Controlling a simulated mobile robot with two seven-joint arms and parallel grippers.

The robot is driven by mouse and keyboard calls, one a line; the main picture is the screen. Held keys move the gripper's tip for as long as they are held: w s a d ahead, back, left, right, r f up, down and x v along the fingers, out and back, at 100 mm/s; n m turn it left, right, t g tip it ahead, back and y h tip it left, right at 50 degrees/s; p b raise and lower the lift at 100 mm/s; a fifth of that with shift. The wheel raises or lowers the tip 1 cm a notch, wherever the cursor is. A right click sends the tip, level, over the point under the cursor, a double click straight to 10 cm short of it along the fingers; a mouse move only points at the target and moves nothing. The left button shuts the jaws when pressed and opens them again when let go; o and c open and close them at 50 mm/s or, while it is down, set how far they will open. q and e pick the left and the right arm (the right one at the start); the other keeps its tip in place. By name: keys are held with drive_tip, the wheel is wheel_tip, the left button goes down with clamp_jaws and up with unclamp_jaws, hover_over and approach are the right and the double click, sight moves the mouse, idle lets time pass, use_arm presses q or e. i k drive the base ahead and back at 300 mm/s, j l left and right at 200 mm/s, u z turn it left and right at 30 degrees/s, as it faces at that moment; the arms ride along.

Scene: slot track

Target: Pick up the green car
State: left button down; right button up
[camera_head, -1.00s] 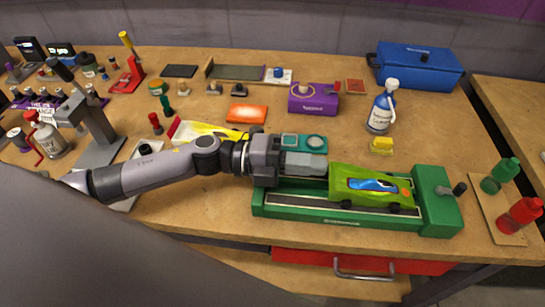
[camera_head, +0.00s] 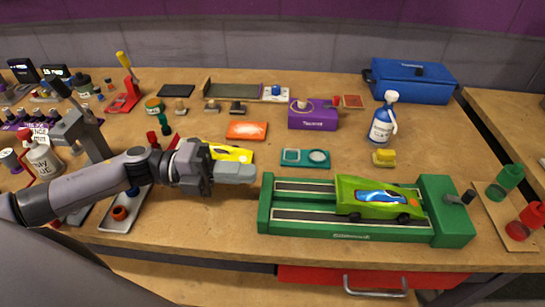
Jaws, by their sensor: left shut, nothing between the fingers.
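The green car (camera_head: 372,199) with a blue canopy sits on the right part of the green slot track (camera_head: 300,228), beside the track's raised end block. My left gripper (camera_head: 250,173) is shut and empty. It is to the left of the car, just beyond the track's left end in the picture, apart from both. My right gripper does not show.
A yellow car (camera_head: 230,153) lies partly behind my left arm. A teal tray (camera_head: 305,159), a yellow sponge (camera_head: 384,157) and a spray bottle (camera_head: 382,121) stand behind the track. Green and red bottles are at the right (camera_head: 505,181). A blue toolbox (camera_head: 415,82) is at the back.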

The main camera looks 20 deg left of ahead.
sight(359, 196)
drive_tip(key=k, duration=1)
